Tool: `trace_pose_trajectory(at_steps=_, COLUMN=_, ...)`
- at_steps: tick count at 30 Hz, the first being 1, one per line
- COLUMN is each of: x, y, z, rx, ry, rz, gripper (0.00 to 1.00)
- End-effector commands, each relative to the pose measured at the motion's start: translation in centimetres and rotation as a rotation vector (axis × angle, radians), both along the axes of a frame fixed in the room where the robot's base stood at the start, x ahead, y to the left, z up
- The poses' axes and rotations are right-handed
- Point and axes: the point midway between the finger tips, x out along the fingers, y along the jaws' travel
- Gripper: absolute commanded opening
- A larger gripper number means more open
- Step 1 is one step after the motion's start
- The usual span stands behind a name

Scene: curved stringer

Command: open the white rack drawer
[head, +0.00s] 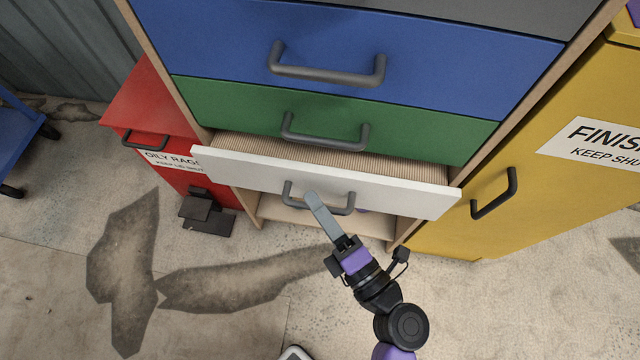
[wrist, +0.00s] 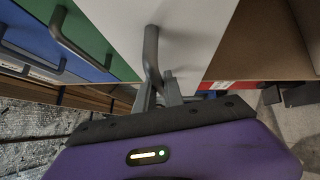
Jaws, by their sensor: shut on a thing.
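The white rack drawer (head: 400,197) is the lowest drawer front of the rack in the head view. It stands out from the rack, with a strip of ribbed interior (head: 330,158) showing behind its top edge. Its grey bar handle (head: 290,196) is on the front. My gripper (head: 314,203) is at the middle of that handle, shut on it. In the wrist view the white drawer front (wrist: 195,35) and its handle (wrist: 151,55) show, with the handle running down between my fingers (wrist: 165,92). The fingertips are partly hidden there.
Above are the shut green drawer (head: 230,110) and blue drawer (head: 220,45). A red bin (head: 150,105) with a black pedal (head: 207,215) stands left, and a yellow cabinet (head: 540,190) right. An open shelf (head: 290,214) lies below the drawer. The floor in front is clear and stained.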

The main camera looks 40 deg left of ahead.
Motion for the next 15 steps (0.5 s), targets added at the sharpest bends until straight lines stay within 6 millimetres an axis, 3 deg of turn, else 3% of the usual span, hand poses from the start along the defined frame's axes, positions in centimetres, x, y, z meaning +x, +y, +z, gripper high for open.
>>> trace_pose_trajectory(at_steps=15, x=-10.8, y=-6.7, z=0.0, rx=-0.004, ry=0.006, rz=-0.001, gripper=0.0)
